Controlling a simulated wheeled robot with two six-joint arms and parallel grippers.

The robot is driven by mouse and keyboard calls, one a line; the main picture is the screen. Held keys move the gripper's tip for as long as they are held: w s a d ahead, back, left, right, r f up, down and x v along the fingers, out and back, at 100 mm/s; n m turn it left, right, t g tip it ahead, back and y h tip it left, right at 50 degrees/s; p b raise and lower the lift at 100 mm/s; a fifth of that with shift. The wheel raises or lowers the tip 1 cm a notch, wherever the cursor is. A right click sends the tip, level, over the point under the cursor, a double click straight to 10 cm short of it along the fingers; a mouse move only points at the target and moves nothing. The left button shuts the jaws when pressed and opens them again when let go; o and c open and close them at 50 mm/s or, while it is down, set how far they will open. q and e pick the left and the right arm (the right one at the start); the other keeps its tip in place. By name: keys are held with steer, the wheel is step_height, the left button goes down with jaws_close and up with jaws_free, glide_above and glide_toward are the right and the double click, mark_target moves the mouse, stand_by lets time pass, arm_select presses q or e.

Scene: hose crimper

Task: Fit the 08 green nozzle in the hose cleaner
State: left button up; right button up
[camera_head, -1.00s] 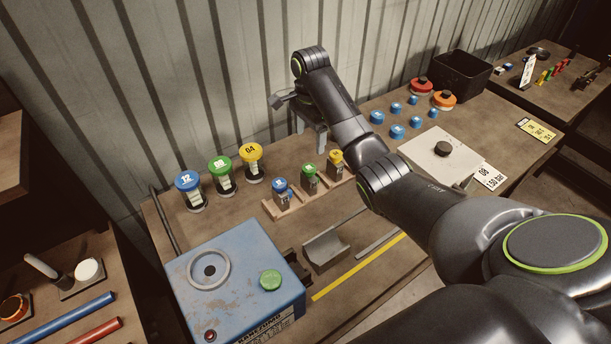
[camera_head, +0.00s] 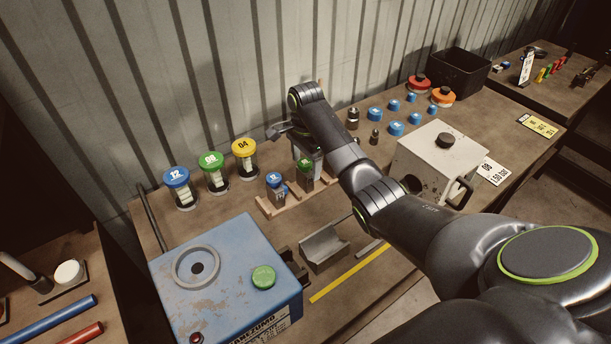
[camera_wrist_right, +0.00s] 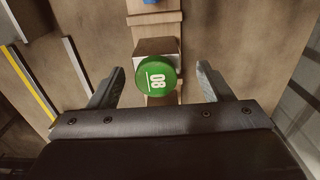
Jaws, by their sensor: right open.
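The green 08 nozzle (camera_head: 306,168) stands in a small wooden rack (camera_head: 268,209) beside the blue nozzle (camera_head: 275,184). In the right wrist view its round green 08 top (camera_wrist_right: 157,77) lies between the spread fingers of my right gripper (camera_wrist_right: 160,80), with a gap on each side. My right gripper (camera_head: 304,150) is open and empty, right over the green nozzle in the head view. My left gripper is not in view. I cannot tell for sure which machine is the hose cleaner. A blue machine (camera_head: 225,260) with a round ring port and green button stands in front.
Tall numbered canisters, blue 12 (camera_head: 178,185), green 08 (camera_head: 213,172) and yellow 04 (camera_head: 245,158), stand left of the rack. A grey block (camera_head: 324,248) lies in front. A pale box (camera_head: 430,160) with a black knob and several blue caps (camera_head: 396,128) are at right.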

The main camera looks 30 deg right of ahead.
mark_target(306, 174)
steer(key=shift+s+f, duration=0.15)
steer(key=shift+f, duration=0.2)
step_height(306, 174, down, 4)
steer(key=shift+s+a+r+p, duration=0.1)
steer(key=shift+a+r+p, duration=0.1)
steer(key=shift+p, duration=0.6)
steer(key=shift+f, duration=0.45)
steer(key=shift+d, duration=0.1)
steer(key=c, duration=1.2)
